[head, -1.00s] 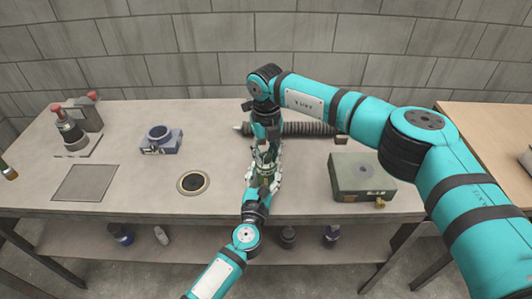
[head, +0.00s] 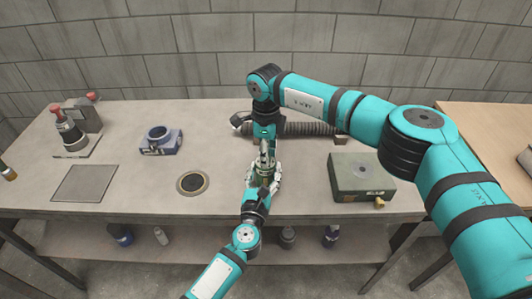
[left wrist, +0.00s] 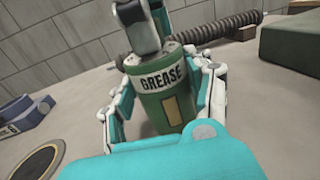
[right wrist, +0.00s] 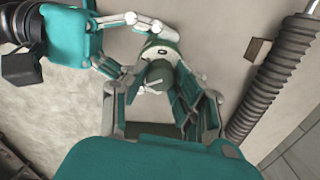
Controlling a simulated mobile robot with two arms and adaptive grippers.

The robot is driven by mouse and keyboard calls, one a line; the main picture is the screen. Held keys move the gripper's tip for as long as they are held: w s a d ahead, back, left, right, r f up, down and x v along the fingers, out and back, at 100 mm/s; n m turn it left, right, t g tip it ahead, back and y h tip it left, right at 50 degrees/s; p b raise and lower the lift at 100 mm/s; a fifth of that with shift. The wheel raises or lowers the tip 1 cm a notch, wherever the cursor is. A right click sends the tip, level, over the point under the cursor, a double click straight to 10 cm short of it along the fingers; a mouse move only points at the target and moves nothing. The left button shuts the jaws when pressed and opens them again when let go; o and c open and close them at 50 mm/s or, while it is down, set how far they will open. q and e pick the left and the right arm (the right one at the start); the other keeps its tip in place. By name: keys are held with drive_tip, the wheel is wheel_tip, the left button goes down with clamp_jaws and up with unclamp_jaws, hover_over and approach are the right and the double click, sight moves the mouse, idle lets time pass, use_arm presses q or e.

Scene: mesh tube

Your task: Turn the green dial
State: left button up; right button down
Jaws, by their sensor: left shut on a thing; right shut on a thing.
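A green can labelled GREASE (left wrist: 162,98) stands upright on the bench. In the head view it is mostly hidden by my grippers. My left gripper (left wrist: 163,112) comes from the front and is shut around the can's sides; it also shows in the head view (head: 263,182). My right gripper (right wrist: 160,85) points down from above and is shut on the green dial (right wrist: 159,73) on top of the can. It shows in the head view (head: 266,157) directly above the can. The dial is hidden behind my right gripper in the left wrist view.
A ribbed dark rod (head: 305,129) lies behind the can. A green box (head: 361,176) stands to the right. A dark ring (head: 193,183) and a blue clamp-like block (head: 161,140) are to the left. Bare bench lies between them.

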use_arm(q)
drive_tip(key=shift+a+f, duration=0.1)
use_arm(e)
drive_tip(key=n, duration=0.6)
drive_tip(key=shift+w, duration=0.1)
drive_tip(key=n, duration=0.6)
drive_tip(key=shift+w, duration=0.1)
drive_tip(key=shift+n, duration=0.3)
drive_tip(key=c, duration=1)
unclamp_jaws()
drive_tip(key=shift+r, duration=0.1)
wheel_tip(320, 180, up, 12)
drive_tip(key=shift+f, duration=0.1)
